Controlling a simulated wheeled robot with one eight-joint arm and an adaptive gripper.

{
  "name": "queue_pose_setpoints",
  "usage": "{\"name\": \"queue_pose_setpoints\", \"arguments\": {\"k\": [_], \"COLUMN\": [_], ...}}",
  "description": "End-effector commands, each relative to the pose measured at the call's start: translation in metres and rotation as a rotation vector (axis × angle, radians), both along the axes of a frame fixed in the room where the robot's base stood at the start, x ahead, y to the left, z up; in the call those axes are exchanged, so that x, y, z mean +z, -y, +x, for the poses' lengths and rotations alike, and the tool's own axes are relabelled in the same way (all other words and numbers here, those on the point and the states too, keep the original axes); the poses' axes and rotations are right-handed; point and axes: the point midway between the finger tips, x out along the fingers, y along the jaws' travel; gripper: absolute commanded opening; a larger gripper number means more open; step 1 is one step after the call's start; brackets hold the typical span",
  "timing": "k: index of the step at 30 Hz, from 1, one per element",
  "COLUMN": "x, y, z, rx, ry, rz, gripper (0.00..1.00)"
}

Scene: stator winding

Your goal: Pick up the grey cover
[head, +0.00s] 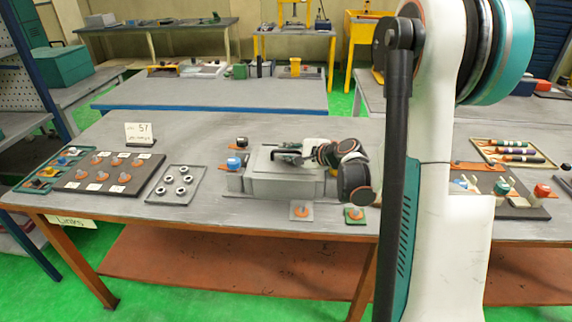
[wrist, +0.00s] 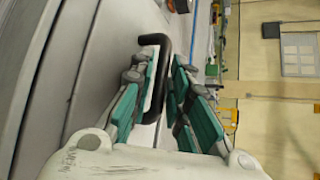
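The grey cover (head: 283,187) is a box-like lid on the middle of the table, with a black handle on top. My gripper (head: 292,157) is at the handle, reaching in from the right. In the wrist view the black handle (wrist: 158,72) lies between the teal finger pads of my gripper (wrist: 166,62). The fingers are apart, with a gap visible beside the handle on the right. The cover's grey surface (wrist: 85,70) fills the left of the wrist view. What lies under the cover is hidden.
A small blue-topped part (head: 234,163) stands close left of the cover. Two small plates with orange parts (head: 301,211) lie in front. A tray of rings (head: 176,185) and a dark board (head: 108,173) are further left. Colored tools (head: 512,151) lie on the right.

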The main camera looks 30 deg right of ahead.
Motion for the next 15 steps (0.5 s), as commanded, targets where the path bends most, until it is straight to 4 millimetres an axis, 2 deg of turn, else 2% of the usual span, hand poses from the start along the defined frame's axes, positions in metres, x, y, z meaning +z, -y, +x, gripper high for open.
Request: {"name": "queue_pose_setpoints", "arguments": {"k": [3,5,6,15], "x": [0.0008,0.0008,0.0008,0.0012], "y": [0.0001,0.0001,0.0000,0.0000], "z": [-0.0004,-0.0005,-0.0006,-0.0006], "rx": [0.000,0.000,0.000,0.000], "ry": [0.000,0.000,0.000,0.000], "rz": [0.000,0.000,0.000,0.001], "gripper": [0.16,0.03,0.00,0.00]}}
